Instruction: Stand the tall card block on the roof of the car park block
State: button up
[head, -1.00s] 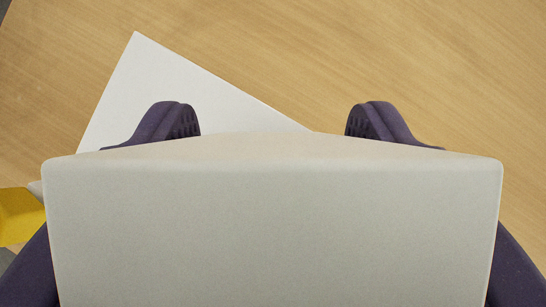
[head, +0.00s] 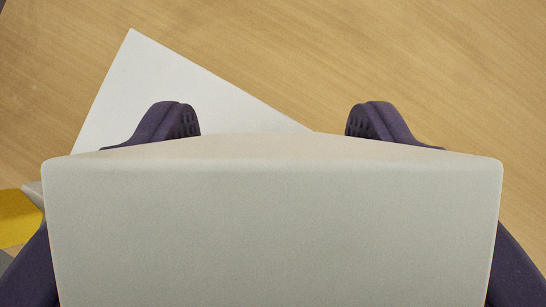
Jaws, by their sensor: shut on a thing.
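My gripper (head: 272,120) shows as two dark purple fingers with ridged pads, set wide apart. It is shut on a big pale grey block, taken to be the tall card block (head: 272,235), which fills the lower middle of the view. The block's broad face is towards me, and its lower end is out of view. Beyond it lies a white, flat-looking surface (head: 145,90) with one sharp corner, partly hidden by the block and left finger. I cannot tell whether this is the roof of the car park block, how high it is, or whether the held block touches it.
A yellow thing (head: 17,218) shows at the left edge, with a small grey piece beside it, both partly cut off or hidden. The wooden table (head: 420,60) is bare across the top and right of the view.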

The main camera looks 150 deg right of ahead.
jog(key=o, duration=1.1)
jog(key=p+v, duration=0.4)
jog(key=v, duration=0.3)
jog(key=shift+f+p, duration=0.1)
jog(key=shift+p, duration=0.3)
jog(key=shift+s+d, duration=0.1)
